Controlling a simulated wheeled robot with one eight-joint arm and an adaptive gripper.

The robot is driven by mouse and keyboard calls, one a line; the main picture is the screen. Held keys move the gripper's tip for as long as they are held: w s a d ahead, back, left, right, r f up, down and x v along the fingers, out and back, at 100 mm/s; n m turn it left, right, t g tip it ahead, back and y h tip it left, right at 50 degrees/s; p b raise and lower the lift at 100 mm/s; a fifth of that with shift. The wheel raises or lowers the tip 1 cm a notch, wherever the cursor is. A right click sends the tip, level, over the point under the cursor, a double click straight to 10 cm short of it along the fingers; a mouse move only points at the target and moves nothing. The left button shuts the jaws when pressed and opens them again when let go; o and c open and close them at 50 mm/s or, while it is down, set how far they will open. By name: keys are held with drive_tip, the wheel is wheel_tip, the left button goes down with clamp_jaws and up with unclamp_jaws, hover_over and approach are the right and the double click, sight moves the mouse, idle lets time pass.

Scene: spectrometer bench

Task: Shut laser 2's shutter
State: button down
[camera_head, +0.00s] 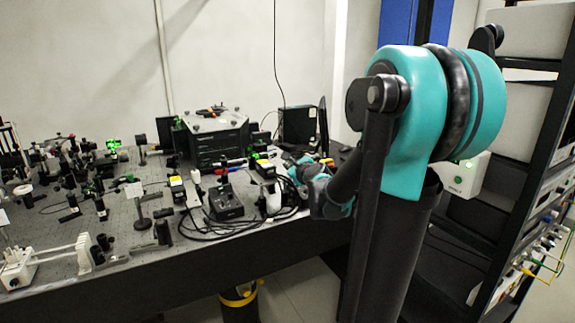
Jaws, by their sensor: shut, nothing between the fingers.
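My arm reaches over the right end of the optical bench. My gripper (289,161) is small and partly hidden by my arm's links; it is shut and empty. A similar yellow-topped block (177,188) stands further left. These may be lasers, but I cannot read any number on them. I cannot make out laser 2's shutter or its position.
The optical bench (125,215) carries many mounts and optics on its left side. A black control box (226,204) with loose black cables (215,233) lies near the front edge. A dark stacked instrument (216,138) stands at the back. A rack (545,200) with cables stands at right.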

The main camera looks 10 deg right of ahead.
drive_tip(key=x, duration=0.8)
idle(0.4)
drive_tip(key=shift+r+n, duration=0.15)
drive_tip(key=shift+n, duration=0.45)
